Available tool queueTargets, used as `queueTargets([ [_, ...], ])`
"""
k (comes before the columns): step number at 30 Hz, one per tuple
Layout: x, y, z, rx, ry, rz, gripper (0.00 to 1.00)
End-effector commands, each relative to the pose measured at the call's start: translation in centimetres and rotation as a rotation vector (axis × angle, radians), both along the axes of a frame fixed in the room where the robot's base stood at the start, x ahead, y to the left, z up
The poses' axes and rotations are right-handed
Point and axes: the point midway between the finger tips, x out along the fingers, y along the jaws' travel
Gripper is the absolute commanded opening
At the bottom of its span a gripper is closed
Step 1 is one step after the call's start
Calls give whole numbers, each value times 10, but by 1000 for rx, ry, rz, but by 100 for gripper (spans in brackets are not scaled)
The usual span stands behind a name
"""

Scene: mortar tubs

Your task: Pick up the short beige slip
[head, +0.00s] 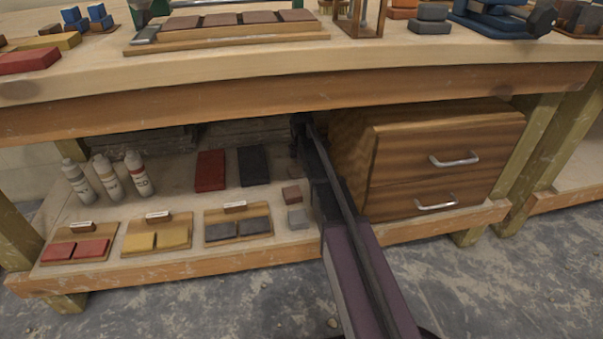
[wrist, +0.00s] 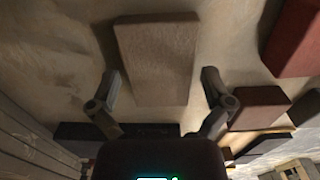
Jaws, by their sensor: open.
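In the wrist view a short, flat, greyish-beige slip (wrist: 156,60) lies on a pale surface, just beyond and between the fingertips. My gripper (wrist: 162,88) is open, with one finger on each side of the slip's near end and nothing held. I cannot tell whether either finger touches it. In the head view my gripper (head: 301,122) reaches in under the bench top, over the lower shelf beside the drawer unit. I cannot make out the beige slip there; my arm covers part of that area.
A wooden drawer unit (head: 350,150) stands close right of my arm. A red slab (head: 210,171) and a black slab (head: 253,165) lie to the left on the shelf. Small brown (head: 291,195) and grey (head: 297,219) blocks lie beside my arm. The bench top (head: 230,92) is overhead.

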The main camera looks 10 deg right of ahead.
Motion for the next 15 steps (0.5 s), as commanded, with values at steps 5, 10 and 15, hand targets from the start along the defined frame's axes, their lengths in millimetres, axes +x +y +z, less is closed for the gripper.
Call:
queueTargets([
  [5, 0, 0, 0, 0, 0, 0, 100],
  [10, 0, 0, 0, 0, 0, 0, 100],
  [15, 0, 0, 0, 0, 0, 0, 64],
])
